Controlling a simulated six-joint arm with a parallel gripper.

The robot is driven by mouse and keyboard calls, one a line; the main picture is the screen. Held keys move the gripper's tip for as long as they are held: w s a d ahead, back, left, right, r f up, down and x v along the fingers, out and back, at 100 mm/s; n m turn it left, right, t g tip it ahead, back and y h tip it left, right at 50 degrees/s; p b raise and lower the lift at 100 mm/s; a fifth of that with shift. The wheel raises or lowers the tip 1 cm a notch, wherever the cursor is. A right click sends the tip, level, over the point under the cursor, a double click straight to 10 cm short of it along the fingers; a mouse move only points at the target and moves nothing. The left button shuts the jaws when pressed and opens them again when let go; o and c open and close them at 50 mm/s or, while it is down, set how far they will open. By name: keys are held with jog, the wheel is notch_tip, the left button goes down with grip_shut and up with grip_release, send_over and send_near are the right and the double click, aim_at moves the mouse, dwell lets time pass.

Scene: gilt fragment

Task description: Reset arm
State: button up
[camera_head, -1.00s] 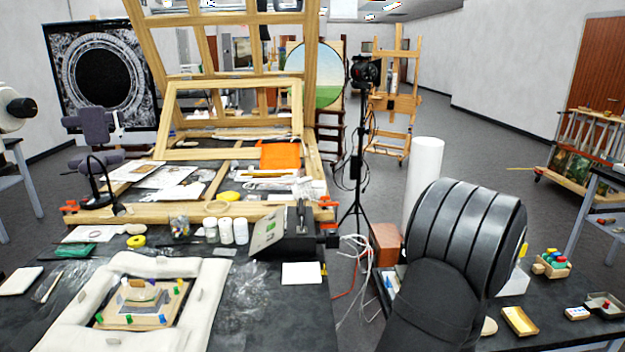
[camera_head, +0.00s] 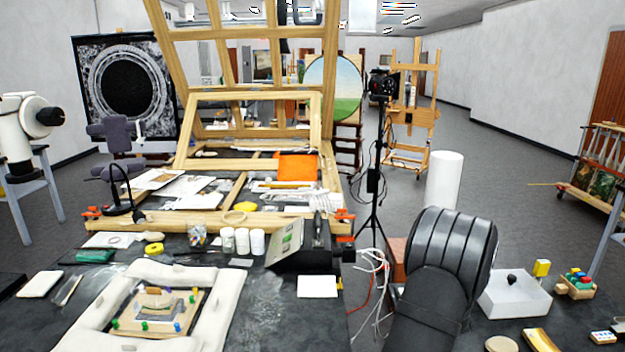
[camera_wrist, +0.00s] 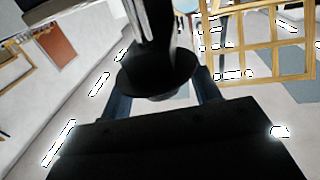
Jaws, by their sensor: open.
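My dark, ribbed arm link (camera_head: 452,250) rises at the lower right of the head view, over the right table. My gripper (camera_wrist: 163,88) shows only in the wrist view, as two dark bluish fingers set apart. A black rounded body with a wide rim stands between and beyond them; I cannot tell what it is. I see nothing held between the fingers. The small gilt fragment (camera_head: 156,300) sits on a board inside a white padded frame (camera_head: 210,315) on the left table, well away from my arm.
A white box (camera_head: 515,296) with a black knob stands right of my arm. A white cylinder (camera_head: 443,180) and a black tripod stand (camera_head: 377,160) are behind it. A large wooden frame (camera_head: 325,100) rises over the left table.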

dwell(0.3)
jog(key=s+a, duration=0.2)
jog(key=s, duration=1.5)
jog(key=w, duration=0.5)
jog(key=w+d, duration=0.1)
jog(key=w, duration=0.5)
jog(key=w+d, duration=0.1)
jog(key=w, duration=0.5)
jog(key=shift+w, duration=0.15)
jog(key=shift+m+g+h, duration=0.5)
jog(key=shift+m+h, duration=0.55)
jog(key=shift+h, duration=0.5)
jog(key=shift+m+g+h, duration=0.5)
jog(key=shift+m+h, duration=0.55)
jog(key=shift+h, duration=0.5)
jog(key=shift+m+g+h, duration=2.6)
jog(key=shift+g+h, duration=0.1)
jog(key=shift+h, duration=0.3)
jog(key=shift+v, duration=2.15)
